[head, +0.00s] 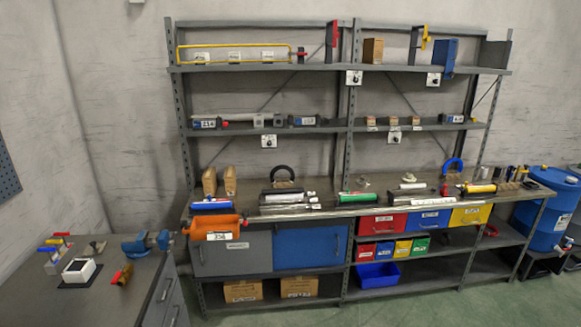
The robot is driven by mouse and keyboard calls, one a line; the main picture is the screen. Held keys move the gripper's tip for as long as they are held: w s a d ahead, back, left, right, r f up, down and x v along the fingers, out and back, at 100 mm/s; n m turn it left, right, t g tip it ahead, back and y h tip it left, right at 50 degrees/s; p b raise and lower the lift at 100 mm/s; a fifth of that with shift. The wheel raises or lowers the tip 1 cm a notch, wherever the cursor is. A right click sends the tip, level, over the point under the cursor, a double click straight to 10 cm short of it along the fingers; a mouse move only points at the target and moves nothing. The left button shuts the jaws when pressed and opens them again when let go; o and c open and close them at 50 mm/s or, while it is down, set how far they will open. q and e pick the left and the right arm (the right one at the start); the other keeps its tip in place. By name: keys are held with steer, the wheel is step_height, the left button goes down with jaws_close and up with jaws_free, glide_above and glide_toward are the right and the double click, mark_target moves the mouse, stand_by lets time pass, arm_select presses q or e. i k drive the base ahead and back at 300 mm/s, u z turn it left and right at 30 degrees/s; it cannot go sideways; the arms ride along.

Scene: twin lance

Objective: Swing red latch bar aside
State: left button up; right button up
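A red upright bar (332,34) stands at the right end of the top shelf's left bay, beside the middle post. It looks like the red latch bar and is close to vertical. A yellow rail frame (236,46) runs across the front of that bay, with several small white-labelled items behind it. A small red piece (301,52) shows near the rail's right end. Whether the red bar touches the rail is too small to tell. Neither of my grippers is in view.
A grey shelf rack (345,130) stands against the wall. Its workbench holds several tools and bottles. An orange cylinder (213,229) is at the bench's front left. A side bench (110,295) with a blue vise (147,241) is at left.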

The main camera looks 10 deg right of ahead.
mark_target(335, 35)
steer(key=z, duration=0.3)
steer(key=i, duration=0.75)
steer(key=z, duration=0.55)
steer(key=i, duration=1.4)
steer(key=u, duration=0.65)
steer(key=i, duration=0.9)
steer(key=u, duration=0.65)
